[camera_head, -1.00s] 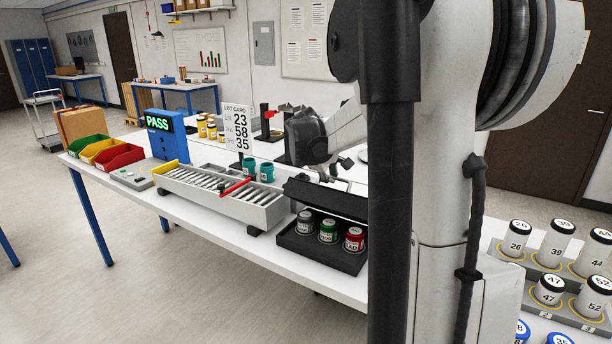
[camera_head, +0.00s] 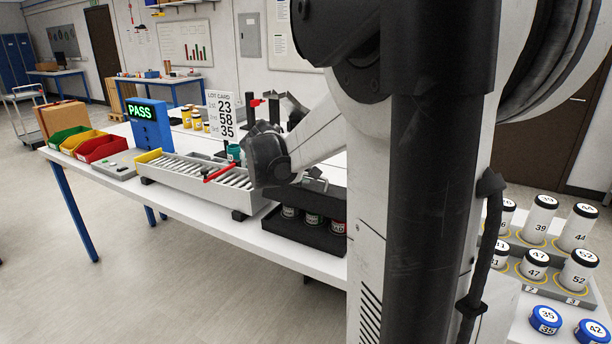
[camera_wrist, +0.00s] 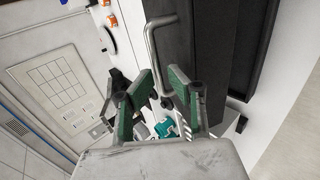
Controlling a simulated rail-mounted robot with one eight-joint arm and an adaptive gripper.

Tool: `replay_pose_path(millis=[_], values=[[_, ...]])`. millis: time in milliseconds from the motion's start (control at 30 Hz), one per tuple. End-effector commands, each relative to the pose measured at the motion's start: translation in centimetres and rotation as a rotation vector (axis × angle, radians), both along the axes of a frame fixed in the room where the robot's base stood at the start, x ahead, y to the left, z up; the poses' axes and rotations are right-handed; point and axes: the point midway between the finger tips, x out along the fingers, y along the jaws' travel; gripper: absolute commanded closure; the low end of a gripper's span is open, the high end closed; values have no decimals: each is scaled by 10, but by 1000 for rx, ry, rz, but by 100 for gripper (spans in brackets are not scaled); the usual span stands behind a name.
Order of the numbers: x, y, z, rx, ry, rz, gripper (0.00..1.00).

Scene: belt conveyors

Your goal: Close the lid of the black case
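The black case (camera_head: 285,234) stands on the white table in the head view, with several jars in it. Its lid (camera_head: 325,200) is tilted over the jars and not flat; jar bodies show below its edge, their tops mostly hidden. In the wrist view the dark lid (camera_wrist: 208,50) fills the upper middle, with a silver bar handle (camera_wrist: 151,48) along its left side. My gripper (camera_wrist: 161,78) has green-padded fingers spread apart near the handle's lower end, with nothing clearly held. In the head view my gripper is mostly hidden behind my wrist.
A roller conveyor (camera_head: 180,179) with a red bar (camera_head: 219,171) stands left of the case. A lot card (camera_head: 221,115) and teal jar (camera_head: 233,152) stand behind it. White jars (camera_head: 536,262) stand on a rack at right.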

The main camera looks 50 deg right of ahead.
Motion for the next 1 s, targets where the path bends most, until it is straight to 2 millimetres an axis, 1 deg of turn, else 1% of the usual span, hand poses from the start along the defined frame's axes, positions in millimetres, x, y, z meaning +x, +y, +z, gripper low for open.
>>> replay_pose_path(millis=[300, 500, 700, 1000], values=[[-9, 46, 38, -1, -1, 4, 83], [-15, 70, 59, -2, 0, 3, 83], [-19, 82, 68, -1, 0, 0, 83], [-20, 83, 70, -1, -1, -1, 83]])
